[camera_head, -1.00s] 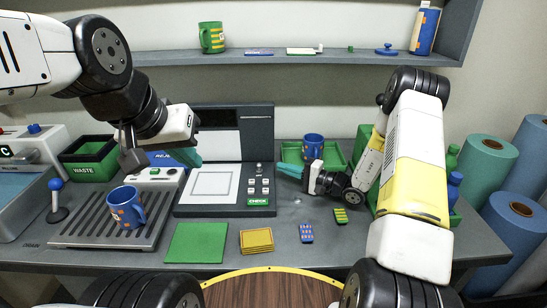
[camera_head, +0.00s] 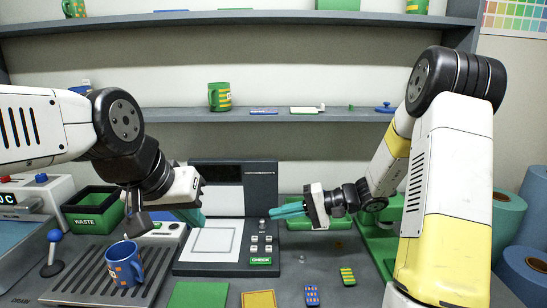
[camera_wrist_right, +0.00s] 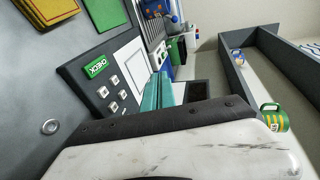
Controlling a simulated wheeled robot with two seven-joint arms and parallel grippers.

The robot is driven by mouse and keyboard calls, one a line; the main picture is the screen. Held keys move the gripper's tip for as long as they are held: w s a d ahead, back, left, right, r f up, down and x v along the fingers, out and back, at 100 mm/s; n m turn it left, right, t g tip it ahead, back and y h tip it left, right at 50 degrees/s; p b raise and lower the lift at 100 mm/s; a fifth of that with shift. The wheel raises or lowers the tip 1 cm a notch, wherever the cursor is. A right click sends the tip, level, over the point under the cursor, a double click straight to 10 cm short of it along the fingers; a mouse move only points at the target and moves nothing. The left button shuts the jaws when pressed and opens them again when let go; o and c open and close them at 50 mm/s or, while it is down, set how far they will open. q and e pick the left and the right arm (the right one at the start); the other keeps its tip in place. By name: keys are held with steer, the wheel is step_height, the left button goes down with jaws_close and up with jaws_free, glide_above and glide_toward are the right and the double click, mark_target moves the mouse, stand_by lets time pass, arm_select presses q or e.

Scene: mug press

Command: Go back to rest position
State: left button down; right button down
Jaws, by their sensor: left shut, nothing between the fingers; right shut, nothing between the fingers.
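My left gripper (camera_head: 190,215) is shut and empty, in the air in front of the left edge of the check machine (camera_head: 225,220). My right gripper (camera_head: 274,212) is shut and empty, raised to the right of the check machine, its teal fingers pointing left. In the right wrist view its teal fingers (camera_wrist_right: 157,92) show in front of the machine's panel. Both arms are raised above the bench. A blue mug (camera_head: 123,264) with orange marks stands on the slatted drain tray (camera_head: 85,284) at the left, apart from both grippers.
A green waste bin (camera_head: 93,210) stands behind the drain tray. A green mat (camera_head: 198,294), a yellow pad (camera_head: 258,300) and two small patterned pieces (camera_head: 312,295) (camera_head: 347,276) lie at the front. A shelf (camera_head: 290,115) with a green mug (camera_head: 219,96) runs behind. Paper rolls (camera_head: 525,270) stand at the right.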

steer(key=s+d+r+t+h, duration=0.1)
steer(key=s+d+r+h, duration=0.3)
steer(key=s, duration=0.2)
steer(key=s+d+r+n+t+h, duration=0.1)
steer(key=s+d+r+t+h, duration=0.1)
steer(key=s+d+r+h, duration=0.2)
steer(key=s+d+r+n+t+h, duration=0.1)
steer(key=s+d+r+h, duration=0.3)
steer(key=s, duration=0.6)
steer(key=shift+r, duration=0.3)
